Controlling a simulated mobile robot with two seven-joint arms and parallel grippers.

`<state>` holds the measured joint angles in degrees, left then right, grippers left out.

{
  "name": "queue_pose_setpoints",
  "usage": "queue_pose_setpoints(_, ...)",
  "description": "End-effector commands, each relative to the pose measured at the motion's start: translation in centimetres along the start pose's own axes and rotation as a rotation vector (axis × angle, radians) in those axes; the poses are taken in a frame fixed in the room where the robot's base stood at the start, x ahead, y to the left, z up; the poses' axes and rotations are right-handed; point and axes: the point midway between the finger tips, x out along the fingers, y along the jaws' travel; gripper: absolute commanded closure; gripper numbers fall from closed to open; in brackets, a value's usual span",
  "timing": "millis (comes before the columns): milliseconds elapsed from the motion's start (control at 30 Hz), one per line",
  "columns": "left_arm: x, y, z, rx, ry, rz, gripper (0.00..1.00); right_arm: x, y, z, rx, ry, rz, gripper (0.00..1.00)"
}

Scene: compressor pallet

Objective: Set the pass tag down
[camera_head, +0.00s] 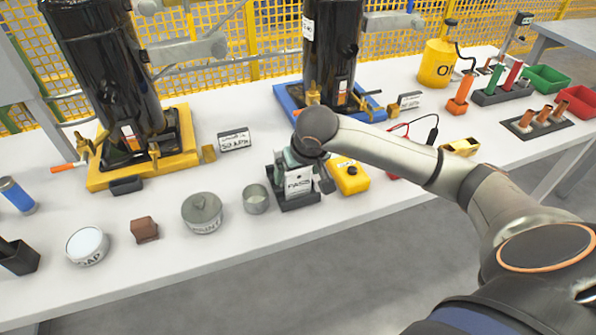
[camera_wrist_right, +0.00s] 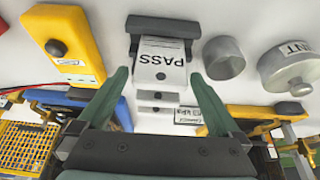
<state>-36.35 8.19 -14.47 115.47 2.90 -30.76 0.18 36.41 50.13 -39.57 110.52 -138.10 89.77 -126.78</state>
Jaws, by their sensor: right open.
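The white pass tag (camera_head: 298,183), marked PASS, stands at a dark holder (camera_head: 297,203) near the middle of the table. In the right wrist view the pass tag (camera_wrist_right: 160,66) lies between the finger lines, beside the dark holder bar (camera_wrist_right: 162,27). My right gripper (camera_head: 302,172) is over the tag from above, and its green fingers (camera_wrist_right: 160,80) are open with a gap on each side of the tag. I cannot tell whether a finger touches it. Part of the tag's lower end is hidden by the holder. My left gripper is not in view.
A yellow box (camera_head: 349,178) sits close right of the holder, and a grey cup (camera_head: 256,199) and lidded tin (camera_head: 202,212) close left. Black compressors (camera_head: 105,60) stand behind. The table's front strip (camera_head: 200,262) is clear.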

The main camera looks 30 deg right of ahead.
Motion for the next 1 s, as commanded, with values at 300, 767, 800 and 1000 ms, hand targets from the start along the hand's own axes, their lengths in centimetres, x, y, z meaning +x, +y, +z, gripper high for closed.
queue_pose_setpoints(300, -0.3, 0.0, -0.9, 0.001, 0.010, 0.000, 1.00, -2.8, 0.0, -0.3, -0.001, 0.004, -0.001, 0.00)
queue_pose_setpoints(767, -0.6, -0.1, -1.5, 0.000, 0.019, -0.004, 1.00, -11.4, 0.0, -0.2, 0.000, 0.003, -0.001, 0.00)
queue_pose_setpoints(800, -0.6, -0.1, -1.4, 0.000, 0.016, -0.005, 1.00, -11.7, 0.0, -0.2, 0.001, 0.002, -0.001, 0.00)
queue_pose_setpoints(1000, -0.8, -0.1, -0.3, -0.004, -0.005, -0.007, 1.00, -12.3, 0.0, -0.1, 0.001, 0.000, 0.000, 0.00)
